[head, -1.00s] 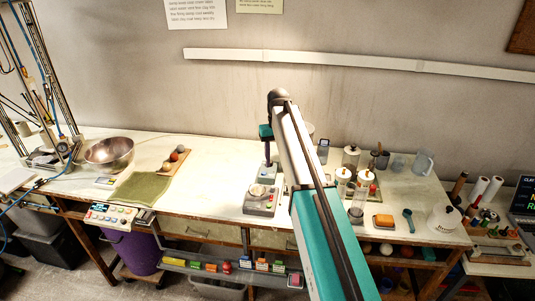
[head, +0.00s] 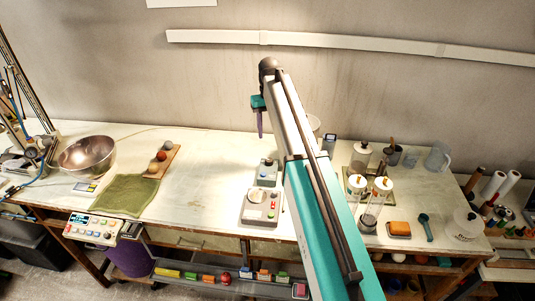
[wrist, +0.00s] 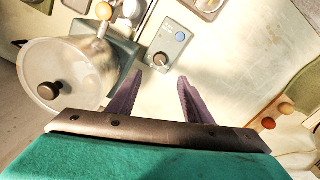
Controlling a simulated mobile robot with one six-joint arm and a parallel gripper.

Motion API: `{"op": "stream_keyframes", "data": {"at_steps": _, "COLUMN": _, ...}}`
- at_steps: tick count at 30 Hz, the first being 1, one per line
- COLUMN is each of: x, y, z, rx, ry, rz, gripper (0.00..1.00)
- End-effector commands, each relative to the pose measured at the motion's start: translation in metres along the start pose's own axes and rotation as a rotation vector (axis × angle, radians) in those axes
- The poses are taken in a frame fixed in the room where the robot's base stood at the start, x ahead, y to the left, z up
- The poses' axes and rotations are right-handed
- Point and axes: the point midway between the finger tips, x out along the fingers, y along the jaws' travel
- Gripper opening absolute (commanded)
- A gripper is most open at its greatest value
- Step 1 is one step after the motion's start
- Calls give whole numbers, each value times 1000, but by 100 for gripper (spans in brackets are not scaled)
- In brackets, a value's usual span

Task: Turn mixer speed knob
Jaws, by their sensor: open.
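A small grey control box (wrist: 170,46) shows at the top of the wrist view. It has a dark round knob (wrist: 161,59) on its near part and a blue button (wrist: 180,37). In the head view what looks like the same box (head: 266,171) stands on the bench just left of my arm; its knob is too small to make out. My gripper (wrist: 158,82) is open and empty, its two purple fingers spread apart, with the knob just past the tips in the picture. In the head view my gripper (head: 260,135) points down above the bench, behind the box.
A lidded pot (wrist: 62,76) is left of my fingers in the wrist view. A larger grey box with buttons (head: 260,208) stands in front of the small one. Jars (head: 371,205) stand right of my arm. The bench between the green cloth (head: 128,196) and the boxes is clear.

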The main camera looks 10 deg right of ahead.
Motion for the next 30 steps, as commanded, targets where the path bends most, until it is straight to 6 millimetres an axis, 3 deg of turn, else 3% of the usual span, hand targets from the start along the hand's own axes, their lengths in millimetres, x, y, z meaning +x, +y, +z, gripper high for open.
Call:
{"op": "stream_keyframes", "data": {"at_steps": 16, "x": 9, "y": -1, "z": 0, "rx": -1, "ry": 0, "rz": 0, "gripper": 46}}
{"op": "stream_keyframes", "data": {"at_steps": 30, "x": 68, "y": -2, "z": 0, "rx": -2, "ry": 0, "rz": 0, "gripper": 46}}
